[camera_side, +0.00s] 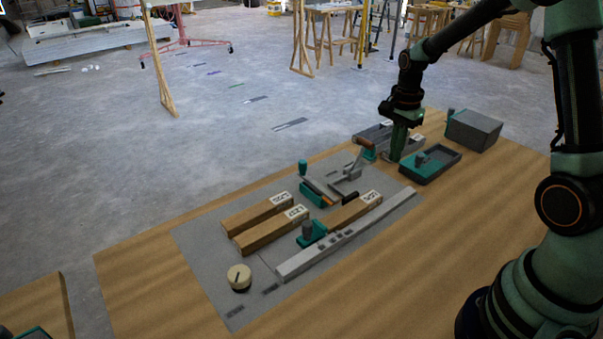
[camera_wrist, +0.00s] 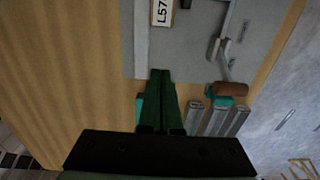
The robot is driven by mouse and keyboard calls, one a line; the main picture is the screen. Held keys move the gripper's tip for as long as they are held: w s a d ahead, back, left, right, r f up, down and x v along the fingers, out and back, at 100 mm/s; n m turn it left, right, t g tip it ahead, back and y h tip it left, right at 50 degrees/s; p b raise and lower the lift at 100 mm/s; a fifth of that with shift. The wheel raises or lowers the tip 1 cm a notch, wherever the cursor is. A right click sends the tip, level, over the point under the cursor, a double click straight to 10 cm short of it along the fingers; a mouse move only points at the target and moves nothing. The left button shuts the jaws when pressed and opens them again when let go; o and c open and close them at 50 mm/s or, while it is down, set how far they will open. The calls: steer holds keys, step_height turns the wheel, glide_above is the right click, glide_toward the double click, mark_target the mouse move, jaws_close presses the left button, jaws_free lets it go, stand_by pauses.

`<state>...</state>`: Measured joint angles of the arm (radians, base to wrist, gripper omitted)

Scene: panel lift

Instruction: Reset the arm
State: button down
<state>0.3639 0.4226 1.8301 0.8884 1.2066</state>
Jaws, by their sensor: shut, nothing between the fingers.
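My gripper (camera_side: 396,150) is dark green and points down at the far end of the wooden table (camera_side: 135,265), beyond the grey panel. In the wrist view my gripper (camera_wrist: 160,75) shows its two green fingers together, with nothing between them. It is beside several grey bars (camera_wrist: 215,120) and a teal block with a brown-handled lever (camera_wrist: 230,90). The fingers hide part of what lies behind them. I cannot tell how far the tips are above the table.
A dark tray (camera_side: 432,165) and a grey box (camera_side: 474,130) stand right of my gripper. The table's near left is bare.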

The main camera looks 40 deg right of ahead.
steer(key=s+a+r+n+t, duration=0.5)
steer(key=s+a+r+n, duration=0.5)
steer(key=a+r+n, duration=0.4)
steer(key=a+n, duration=0.1)
steer(key=n, duration=0.3)
steer(key=shift+s+r+t, duration=0.25)
steer(key=shift+r+t, duration=0.05)
